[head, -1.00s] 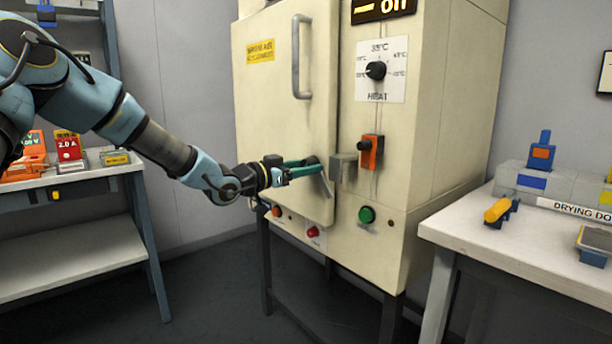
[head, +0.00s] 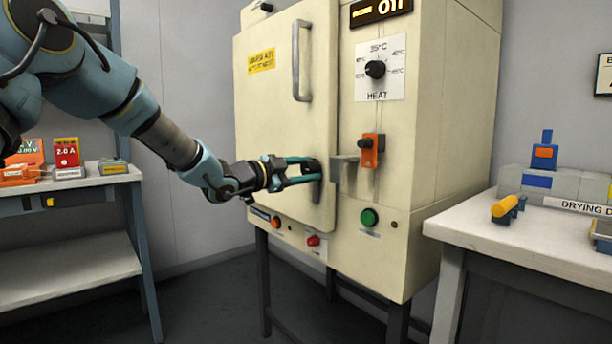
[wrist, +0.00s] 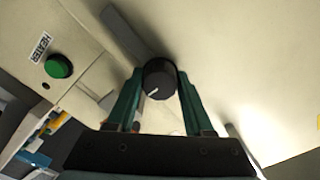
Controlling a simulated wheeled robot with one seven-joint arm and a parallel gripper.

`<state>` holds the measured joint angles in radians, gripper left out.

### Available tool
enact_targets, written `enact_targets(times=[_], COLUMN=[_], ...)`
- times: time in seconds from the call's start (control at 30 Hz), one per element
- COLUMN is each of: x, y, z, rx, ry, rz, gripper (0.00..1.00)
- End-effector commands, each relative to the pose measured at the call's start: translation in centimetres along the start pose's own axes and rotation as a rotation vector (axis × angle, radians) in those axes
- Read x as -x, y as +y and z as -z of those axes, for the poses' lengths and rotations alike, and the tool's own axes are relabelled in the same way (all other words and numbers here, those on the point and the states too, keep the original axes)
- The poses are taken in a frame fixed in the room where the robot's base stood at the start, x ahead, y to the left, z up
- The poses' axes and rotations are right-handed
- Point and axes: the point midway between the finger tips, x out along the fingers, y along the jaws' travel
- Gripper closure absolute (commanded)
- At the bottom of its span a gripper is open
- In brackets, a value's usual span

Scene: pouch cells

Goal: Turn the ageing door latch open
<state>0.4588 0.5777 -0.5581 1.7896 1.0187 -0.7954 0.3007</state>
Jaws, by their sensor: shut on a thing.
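The ageing door latch is a dark round knob (head: 313,167) on the cream cabinet door, with a grey lever hanging nearly straight down from it. My gripper (head: 306,172) has its green fingers closed around the knob. In the wrist view the knob (wrist: 159,82), with a white mark on its face, sits between the fingertips of my gripper (wrist: 159,75). The grey lever (wrist: 126,35) reaches up and left there. A grey catch bracket (head: 345,172) sits right of the door's edge, apart from the lever. The cabinet door (head: 275,110) looks closed.
The door has a vertical handle (head: 297,60) above. An orange switch (head: 371,150), a green button (head: 370,217) and a red button (head: 313,240) are near the latch. A white bench (head: 525,245) stands right, a shelf table (head: 70,182) left.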

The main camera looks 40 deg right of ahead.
Motion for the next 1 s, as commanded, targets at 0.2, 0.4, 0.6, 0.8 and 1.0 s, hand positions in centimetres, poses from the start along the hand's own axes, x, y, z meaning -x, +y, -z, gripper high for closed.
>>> enact_targets(times=[0.2, 0.4, 0.6, 0.8, 1.0], x=[0.05, 0.06, 0.07, 0.04, 0.02], y=[0.13, 0.10, 0.08, 0.04, 0.02], z=[-0.22, -0.24, -0.26, -0.15, -0.08], rx=[-0.024, -0.025, -0.024, -0.024, -0.023], ry=[-0.004, -0.005, -0.005, -0.003, -0.002], rz=[-0.002, -0.002, -0.002, -0.001, -0.001], gripper=[1.00, 1.00, 0.40, 0.18, 0.18])
